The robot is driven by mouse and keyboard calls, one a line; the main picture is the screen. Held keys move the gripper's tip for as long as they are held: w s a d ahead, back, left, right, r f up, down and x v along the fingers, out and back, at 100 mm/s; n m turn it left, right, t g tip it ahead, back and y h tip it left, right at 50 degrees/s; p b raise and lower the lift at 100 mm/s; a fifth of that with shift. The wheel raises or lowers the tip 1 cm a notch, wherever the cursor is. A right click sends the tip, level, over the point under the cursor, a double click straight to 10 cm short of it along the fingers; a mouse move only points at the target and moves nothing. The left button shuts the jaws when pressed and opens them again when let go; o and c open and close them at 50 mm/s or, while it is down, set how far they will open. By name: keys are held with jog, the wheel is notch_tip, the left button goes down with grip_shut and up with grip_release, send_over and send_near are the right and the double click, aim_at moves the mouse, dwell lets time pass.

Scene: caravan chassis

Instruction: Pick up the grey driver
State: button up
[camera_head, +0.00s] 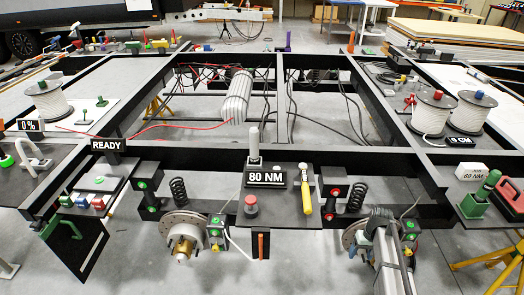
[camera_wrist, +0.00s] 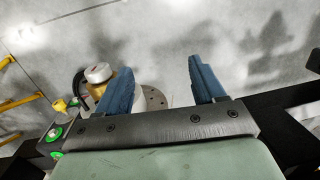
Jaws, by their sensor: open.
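A grey upright cylinder (camera_head: 254,140), which looks like the grey driver's handle, stands just behind the "80 NM" sign (camera_head: 266,178) in the head view. Its lower part is hidden by the sign. My gripper (camera_wrist: 158,66) shows in the wrist view with two blue fingers spread wide and nothing between their tips. Below it are the grey floor and a brake disc (camera_wrist: 154,98), partly behind the left finger. The grey driver does not show in the wrist view.
On the dark plate (camera_head: 285,217) are a red-topped piece (camera_head: 251,204) and a yellow-handled tool (camera_head: 306,190). Black chassis rails frame the area. A silver ribbed cylinder (camera_head: 236,97) and loose cables lie behind. White spools (camera_head: 433,108) stand at right.

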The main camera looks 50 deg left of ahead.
jog(key=w+a+r+n, duration=0.2)
jog(key=w+a+r, duration=0.1)
jog(key=a+r, duration=0.85)
jog(key=n+t+y, duration=0.1)
jog(key=n+y, duration=0.2)
jog(key=n, duration=0.4)
send_near(253, 137)
jog(key=x, duration=0.4)
jog(key=w+x, duration=0.1)
jog(key=x, duration=0.3)
jog(key=a+x, duration=0.1)
jog(key=x, duration=0.3)
jog(key=shift+w+r, duration=0.1)
jog(key=shift+w, duration=0.2)
jog(key=shift+r, duration=0.1)
grip_shut()
